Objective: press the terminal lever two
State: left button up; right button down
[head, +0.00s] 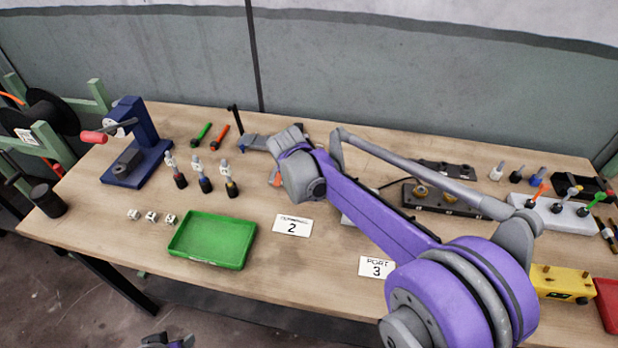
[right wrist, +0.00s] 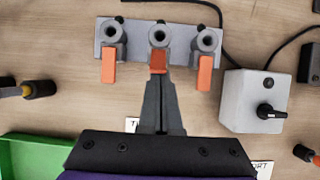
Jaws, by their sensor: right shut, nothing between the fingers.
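The grey terminal block (right wrist: 131,50) carries three round posts, each with an orange lever, in the right wrist view. The levers are left (right wrist: 109,73), middle (right wrist: 158,60) and right (right wrist: 205,76). The middle lever looks shorter from here than the outer two. My right gripper (right wrist: 160,78) is shut and empty, its fingertips at the front end of the middle lever; whether they touch it I cannot tell. In the head view the block (head: 256,141) is partly hidden by my right arm, which also hides the right fingertips. A small part of my left gripper (head: 167,341) shows at the bottom edge.
A grey box with a black knob (right wrist: 252,100) stands right of the block. A green tray (head: 213,240) and a card marked 2 (head: 291,226) lie in front. Bottles (head: 204,177) stand left. A blue press (head: 137,145) stands further left.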

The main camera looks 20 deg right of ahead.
jog(key=shift+s+a+r, duration=0.1)
jog(key=shift+a, duration=0.3)
pick_arm(q)
jog(key=shift+w+a+r+p, duration=0.1)
jog(key=shift+a+r+p, duration=0.3)
jog(key=shift+r, duration=0.1)
pick_arm(e)
jog(key=shift+d+r, duration=0.1)
jog(key=shift+r, duration=0.6)
pick_arm(q)
jog(key=shift+d, duration=0.1)
pick_arm(e)
jog(key=shift+r, duration=0.1)
